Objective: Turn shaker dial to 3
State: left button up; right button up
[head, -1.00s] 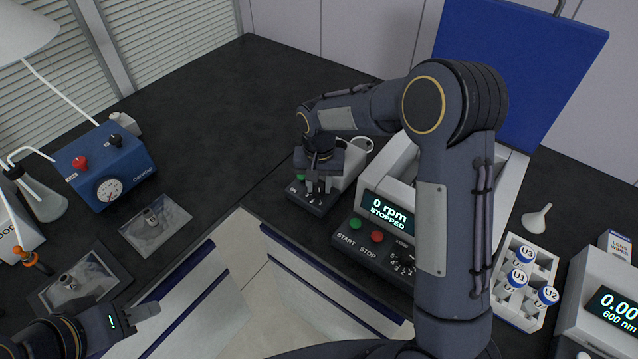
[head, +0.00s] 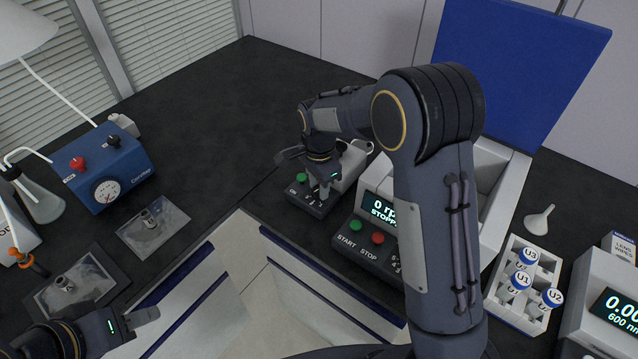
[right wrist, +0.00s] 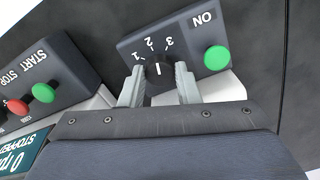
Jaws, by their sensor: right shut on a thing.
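The shaker's small control box (head: 308,199) stands on the black bench, with a green button and a dark dial. In the right wrist view the dial (right wrist: 157,71) sits below the printed numbers 1, 2 and 3, with a pale pointer mark. The mark points roughly up toward the numbers; which one is hard to read. My right gripper (head: 323,193) is down at the box and shut on the dial, one finger on each side of it (right wrist: 159,85). My left gripper (head: 145,317) is at the lower left, away from the box; its finger gap is unclear.
A larger unit with a START/STOP panel (head: 362,238) and raised blue lid (head: 522,70) stands close right of the dial box. A blue pump (head: 107,167) is at the left. A white vial rack (head: 515,308) is at the right. The bench behind the box is clear.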

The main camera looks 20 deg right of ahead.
jog(key=m+p, duration=0.1)
jog(key=m, duration=0.5)
jog(key=shift+r+p, duration=0.1)
jog(key=shift+p, duration=0.2)
dwell(0.4)
jog(key=o, duration=1)
notch_tip(320, 180, up, 8)
jog(key=shift+f, duration=0.15)
